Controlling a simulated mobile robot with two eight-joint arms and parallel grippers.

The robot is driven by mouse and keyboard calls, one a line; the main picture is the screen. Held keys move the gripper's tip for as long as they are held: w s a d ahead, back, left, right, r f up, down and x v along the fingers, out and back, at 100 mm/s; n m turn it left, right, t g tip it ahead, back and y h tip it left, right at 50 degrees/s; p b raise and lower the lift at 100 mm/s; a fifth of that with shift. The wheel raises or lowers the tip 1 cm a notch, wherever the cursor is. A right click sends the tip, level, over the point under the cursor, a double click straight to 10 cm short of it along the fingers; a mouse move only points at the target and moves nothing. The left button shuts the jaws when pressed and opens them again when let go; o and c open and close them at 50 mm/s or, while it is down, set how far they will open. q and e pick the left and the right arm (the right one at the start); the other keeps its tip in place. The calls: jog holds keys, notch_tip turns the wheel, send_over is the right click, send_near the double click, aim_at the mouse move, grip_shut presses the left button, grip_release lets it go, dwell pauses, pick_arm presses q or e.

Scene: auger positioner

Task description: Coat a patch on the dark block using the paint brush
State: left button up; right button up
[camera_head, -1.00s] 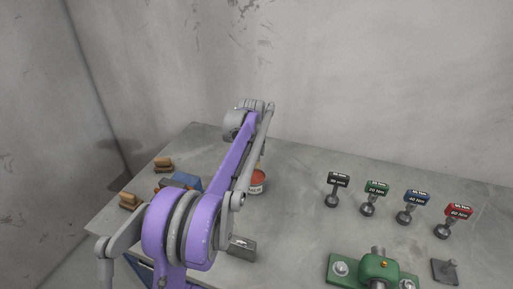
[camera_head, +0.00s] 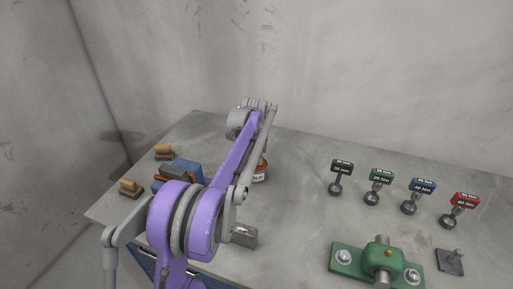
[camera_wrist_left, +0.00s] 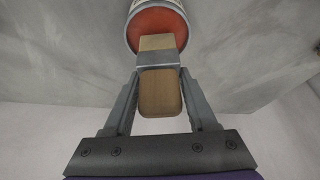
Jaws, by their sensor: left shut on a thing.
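In the left wrist view my left gripper (camera_wrist_left: 159,84) is shut on the paint brush (camera_wrist_left: 159,92), which has a wooden handle, a grey metal ferrule and pale bristles. The brush's bristle end overlaps the red paint of the paint can (camera_wrist_left: 148,32); I cannot tell whether it touches the paint. In the head view the can (camera_head: 261,175) stands on the table, partly behind my purple left arm, which hides the gripper and brush. A dark grey block (camera_head: 244,236) sits nearer, just right of my arm. My right gripper is not in view.
Wooden-handled items (camera_head: 131,188) and a blue and dark object (camera_head: 186,172) lie at the left of the table (camera_head: 300,190). Several labelled tools (camera_head: 342,168) stand in a row at right. A green fixture (camera_head: 382,258) is at the front. The table's middle is clear.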

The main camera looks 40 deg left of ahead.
pick_arm(q)
jog(key=shift+f, duration=0.6)
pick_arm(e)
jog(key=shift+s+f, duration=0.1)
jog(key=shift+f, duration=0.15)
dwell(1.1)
pick_arm(q)
jog(key=shift+r, duration=0.15)
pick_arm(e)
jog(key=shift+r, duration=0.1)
pick_arm(q)
jog(key=shift+r+p, duration=1.55)
jog(key=shift+r, duration=1.9)
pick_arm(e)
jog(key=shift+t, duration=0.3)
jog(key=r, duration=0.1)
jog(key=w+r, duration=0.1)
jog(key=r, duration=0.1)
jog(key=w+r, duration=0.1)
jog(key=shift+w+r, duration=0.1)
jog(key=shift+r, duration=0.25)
pick_arm(q)
jog(key=shift+f, duration=0.1)
